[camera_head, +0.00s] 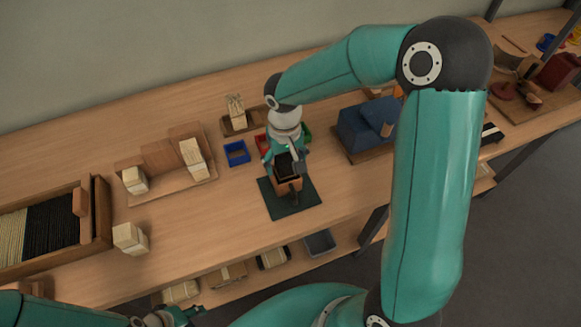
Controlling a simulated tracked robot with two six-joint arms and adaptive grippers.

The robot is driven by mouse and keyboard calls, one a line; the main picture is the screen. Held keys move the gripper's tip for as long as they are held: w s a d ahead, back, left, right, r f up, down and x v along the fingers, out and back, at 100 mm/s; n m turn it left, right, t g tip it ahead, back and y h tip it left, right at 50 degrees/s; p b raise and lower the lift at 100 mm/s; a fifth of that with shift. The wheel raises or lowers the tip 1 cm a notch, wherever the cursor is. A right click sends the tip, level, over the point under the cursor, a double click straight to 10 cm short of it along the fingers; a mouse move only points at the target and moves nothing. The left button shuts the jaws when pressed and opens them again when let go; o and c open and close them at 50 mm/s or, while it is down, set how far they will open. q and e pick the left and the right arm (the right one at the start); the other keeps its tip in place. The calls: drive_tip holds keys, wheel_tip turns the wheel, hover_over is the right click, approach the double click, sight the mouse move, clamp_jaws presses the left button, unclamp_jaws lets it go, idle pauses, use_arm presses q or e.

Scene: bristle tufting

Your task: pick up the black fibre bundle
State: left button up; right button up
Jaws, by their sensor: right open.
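Black fibres (50,226) lie beside pale fibres (12,238) in the wooden tray at the far left. My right gripper (285,161) is open and points down over a small wooden block (288,185) on a dark green mat (310,193). A dark patch shows between or just behind its fingers; I cannot tell whether it is black fibre or part of the gripper. My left gripper (178,316) is at the bottom edge, below the bench front, and mostly cut off, so its fingers are unclear.
Blocks with pale fibre (130,238) stand near the tray. A wooden stand (165,165), a blue bin (236,153) and a red bin (262,144) are left of my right gripper. A blue machine (366,125) is to its right. The bench front is mostly clear.

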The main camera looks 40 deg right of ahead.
drive_tip(key=c, duration=1.3)
